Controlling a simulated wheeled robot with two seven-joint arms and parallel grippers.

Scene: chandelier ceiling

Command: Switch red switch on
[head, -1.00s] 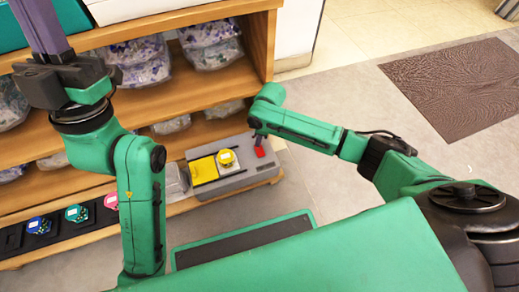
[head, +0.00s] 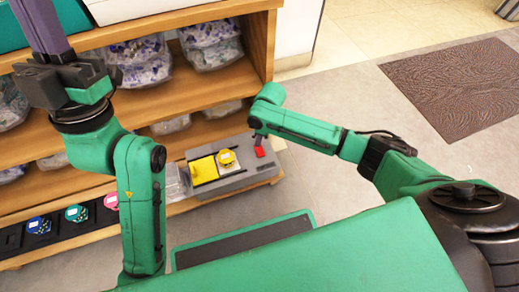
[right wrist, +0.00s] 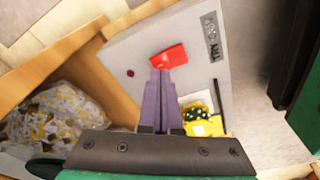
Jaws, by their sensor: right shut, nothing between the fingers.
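The red switch (head: 260,151) sits on the right end of a grey box (head: 232,182) on the bottom shelf. In the right wrist view the red switch (right wrist: 169,57) is a tilted rocker. My right gripper (head: 257,140) reaches down over the box. In the right wrist view, its purple fingers (right wrist: 160,73) are together and empty, with their tips at the switch's lower edge; whether they touch it I cannot tell. My left gripper (head: 40,22) is raised at the upper left, far from the box, with its fingertips out of the picture.
A small dark red dot (right wrist: 130,73) shows beside the switch. Wooden shelves (head: 225,130) with bagged goods stand behind. Open floor (head: 340,70) lies to the right.

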